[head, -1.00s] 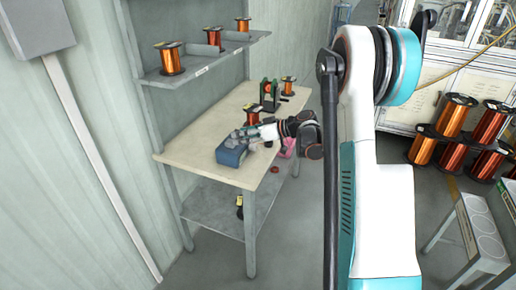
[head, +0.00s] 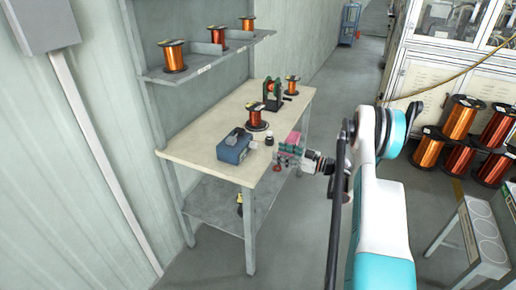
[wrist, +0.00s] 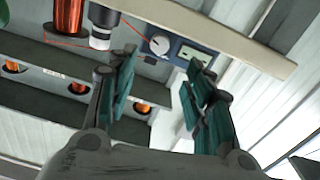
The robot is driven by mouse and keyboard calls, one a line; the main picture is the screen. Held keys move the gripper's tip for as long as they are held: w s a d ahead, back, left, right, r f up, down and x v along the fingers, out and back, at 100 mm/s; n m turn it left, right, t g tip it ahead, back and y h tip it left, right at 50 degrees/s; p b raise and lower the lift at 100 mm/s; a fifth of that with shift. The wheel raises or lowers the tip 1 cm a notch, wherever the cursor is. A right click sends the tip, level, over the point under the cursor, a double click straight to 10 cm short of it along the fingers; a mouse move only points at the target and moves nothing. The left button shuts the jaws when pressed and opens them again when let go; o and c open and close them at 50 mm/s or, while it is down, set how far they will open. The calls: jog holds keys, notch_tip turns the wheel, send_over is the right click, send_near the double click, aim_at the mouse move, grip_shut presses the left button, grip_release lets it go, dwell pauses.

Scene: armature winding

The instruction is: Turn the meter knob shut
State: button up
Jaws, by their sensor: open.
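The meter is a blue-grey box (head: 234,148) on the front part of the workbench in the head view. In the wrist view its panel (wrist: 182,44) shows a small display and a round pale knob (wrist: 159,45) with a dark surround. The knob's exact setting is too small to read. My gripper (head: 284,158) is off the bench's right edge, to the right of the meter and apart from it. In the wrist view its two teal-padded fingers (wrist: 160,88) are spread with nothing between them, and the meter shows beyond them.
On the workbench (head: 196,143) stand a copper spool (head: 255,118), a small dark jar (head: 269,140), a green winder (head: 272,95) and another spool (head: 292,85). A pink object (head: 293,139) lies close behind my gripper. A shelf (head: 215,58) with spools hangs above.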

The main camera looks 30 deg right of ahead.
aim_at(256, 146)
jog(key=b+x, duration=0.3)
jog(key=x, duration=0.8)
jog(key=shift+w, duration=0.1)
jog(key=c, duration=1)
